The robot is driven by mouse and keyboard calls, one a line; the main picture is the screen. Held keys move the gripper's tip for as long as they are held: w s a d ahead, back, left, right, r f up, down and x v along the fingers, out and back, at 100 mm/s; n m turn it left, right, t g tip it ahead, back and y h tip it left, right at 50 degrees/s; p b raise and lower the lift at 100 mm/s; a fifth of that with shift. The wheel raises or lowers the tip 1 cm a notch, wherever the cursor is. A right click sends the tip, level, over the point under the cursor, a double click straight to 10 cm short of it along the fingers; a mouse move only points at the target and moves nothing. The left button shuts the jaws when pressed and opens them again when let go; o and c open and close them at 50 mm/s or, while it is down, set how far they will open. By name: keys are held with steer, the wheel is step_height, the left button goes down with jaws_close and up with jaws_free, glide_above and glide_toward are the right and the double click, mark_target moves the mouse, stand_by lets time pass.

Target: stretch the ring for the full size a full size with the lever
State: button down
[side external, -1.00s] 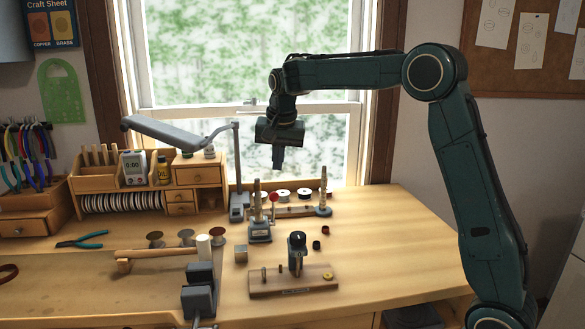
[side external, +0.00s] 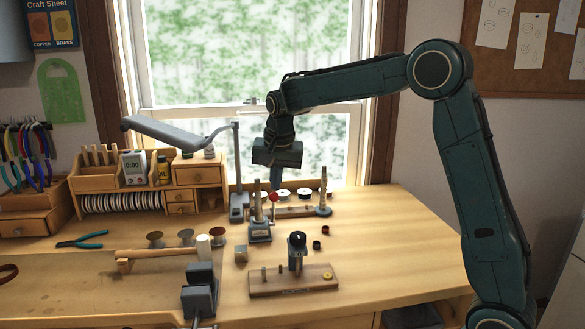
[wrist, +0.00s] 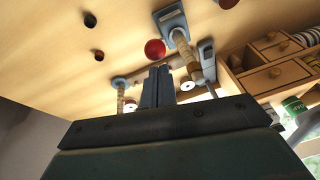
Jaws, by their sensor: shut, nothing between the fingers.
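The ring stretcher (side external: 260,233) stands on the bench with a grey base and an upright stepped post. Its lever ends in a red ball knob (side external: 274,197) on the post's right side. In the wrist view the red knob (wrist: 155,49) shows just beyond my fingertips, beside the stretcher's post (wrist: 186,55). My gripper (side external: 275,187) points down with its fingers together, right above the knob in the side view; whether they touch, I cannot tell. The wrist view shows my fingers (wrist: 158,72) shut and empty. I cannot make out a ring on the post.
A wooden board with a dark upright tool (side external: 297,252) stands in front. The bench's right side is clear.

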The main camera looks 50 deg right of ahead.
steer(key=shift+s+a+f+t+h, duration=0.2)
steer(key=shift+s+a+t+h, duration=0.1)
steer(key=shift+s+a, duration=0.15)
stand_by(0.4)
steer(key=shift+s+a+f+t, duration=0.2)
steer(key=shift+s+a+t, duration=0.1)
steer(key=shift+a, duration=0.05)
steer(key=shift+s+a+f, duration=0.8)
steer(key=shift+s+f, duration=0.05)
steer(key=shift+f, duration=0.35)
steer(key=shift+s+a+f, duration=0.85)
steer(key=shift+f, duration=0.35)
steer(key=shift+s+a+f, duration=0.8)
steer(key=shift+s+f, duration=0.05)
steer(key=shift+f, duration=0.35)
steer(key=shift+r, duration=0.15)
